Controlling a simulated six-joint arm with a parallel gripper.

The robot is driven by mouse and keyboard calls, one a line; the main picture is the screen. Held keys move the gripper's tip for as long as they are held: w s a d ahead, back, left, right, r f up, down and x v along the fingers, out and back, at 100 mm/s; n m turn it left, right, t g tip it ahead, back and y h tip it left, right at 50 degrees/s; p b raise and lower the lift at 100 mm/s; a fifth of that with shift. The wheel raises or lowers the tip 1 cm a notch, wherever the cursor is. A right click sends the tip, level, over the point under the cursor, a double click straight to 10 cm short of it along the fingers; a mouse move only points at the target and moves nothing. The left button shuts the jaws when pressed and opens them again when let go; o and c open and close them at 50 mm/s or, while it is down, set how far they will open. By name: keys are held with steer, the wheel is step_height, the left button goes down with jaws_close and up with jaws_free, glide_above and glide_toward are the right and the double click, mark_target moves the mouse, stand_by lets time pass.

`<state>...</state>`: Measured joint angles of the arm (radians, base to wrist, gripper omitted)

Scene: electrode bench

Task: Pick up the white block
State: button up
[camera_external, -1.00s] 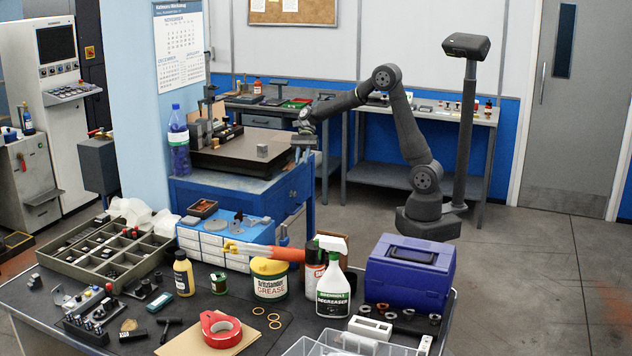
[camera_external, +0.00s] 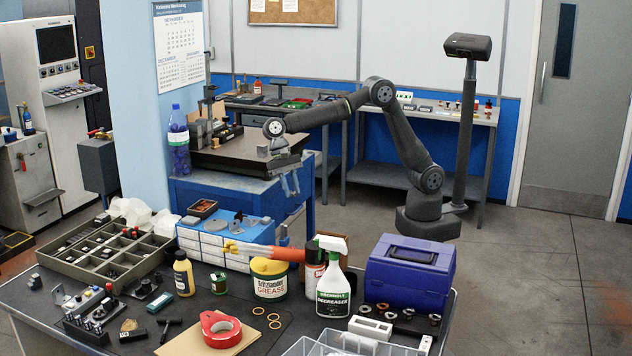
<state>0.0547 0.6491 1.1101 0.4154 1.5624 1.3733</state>
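My gripper (camera_external: 290,187) hangs pointing down in front of the right edge of the dark surface plate (camera_external: 225,157). Its fingers look apart with nothing seen between them. A small light grey block (camera_external: 263,152) sits on the plate just left of my gripper's wrist and is partly hard to see beside it. The gripper appears apart from the block. No plainly white cube shows; a whitish slotted block (camera_external: 370,327) lies on the front table, far from my gripper. I cannot tell which is the task's block.
The blue cabinet (camera_external: 250,205) carries the plate. A bottle with purple contents (camera_external: 179,145) and dark fixtures stand at the plate's left and back. The front table holds an organizer tray (camera_external: 62,237), a degreaser bottle (camera_external: 333,290) and a blue case (camera_external: 410,275). The floor at right is clear.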

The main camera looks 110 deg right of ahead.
steer(key=s+a+n+h, duration=0.1)
steer(key=a+n+h, duration=0.25)
steer(key=a, duration=1.95)
steer(key=n+t+h, duration=0.2)
steer(key=n, duration=0.2)
glide_above(372, 320)
steer(key=shift+y, duration=0.25)
steer(key=f, duration=2.1)
steer(key=shift+a+f, duration=0.1)
steer(key=shift+a, duration=0.2)
steer(key=shift+d+f, duration=0.15)
steer(key=shift+f, duration=1.35)
steer(key=shift+d+f, duration=0.1)
steer(key=shift+f, duration=1.35)
steer(key=shift+c, duration=0.4)
jaws_close()
